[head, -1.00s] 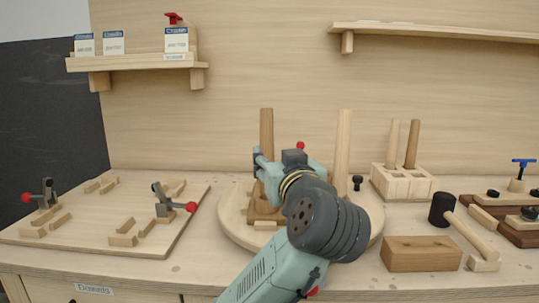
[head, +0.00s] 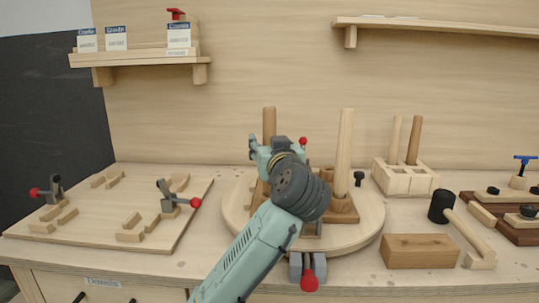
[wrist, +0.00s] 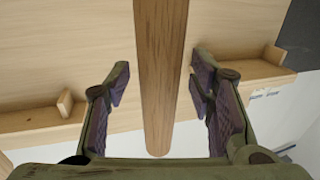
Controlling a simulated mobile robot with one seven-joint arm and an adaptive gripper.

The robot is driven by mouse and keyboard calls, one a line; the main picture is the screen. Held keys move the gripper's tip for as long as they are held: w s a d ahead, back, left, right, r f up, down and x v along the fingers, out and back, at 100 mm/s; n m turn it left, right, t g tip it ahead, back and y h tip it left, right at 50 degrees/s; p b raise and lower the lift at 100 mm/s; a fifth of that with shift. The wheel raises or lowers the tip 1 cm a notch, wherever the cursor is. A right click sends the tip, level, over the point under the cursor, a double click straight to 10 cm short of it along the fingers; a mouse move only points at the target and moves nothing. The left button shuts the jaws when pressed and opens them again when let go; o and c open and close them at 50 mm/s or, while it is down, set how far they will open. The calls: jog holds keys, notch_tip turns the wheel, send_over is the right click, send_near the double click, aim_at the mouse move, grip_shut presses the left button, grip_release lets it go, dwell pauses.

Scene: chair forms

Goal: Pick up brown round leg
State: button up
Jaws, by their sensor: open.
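A brown round leg (head: 269,126) stands upright on the round wooden board (head: 372,226), its lower part hidden behind my arm. In the wrist view a brown leg (wrist: 160,60) runs between the two fingers, its rounded end toward the palm. My gripper (wrist: 160,82) is open, with a gap on each side of the leg. In the head view my gripper (head: 258,154) is at the standing leg, partly hidden by my wrist. A second, thinner brown leg (head: 414,141) stands in a wooden holder (head: 388,180) at the right.
A pale leg (head: 344,155) stands on the board close right of my wrist. A clamp with a red knob (head: 309,283) sits at the board's front. A wooden block (head: 420,251) and a mallet (head: 442,208) lie right. A jig board (head: 105,225) with clamps lies left.

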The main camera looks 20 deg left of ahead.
jog(key=shift+c, duration=0.4)
grip_shut()
jog(key=shift+r, duration=0.1)
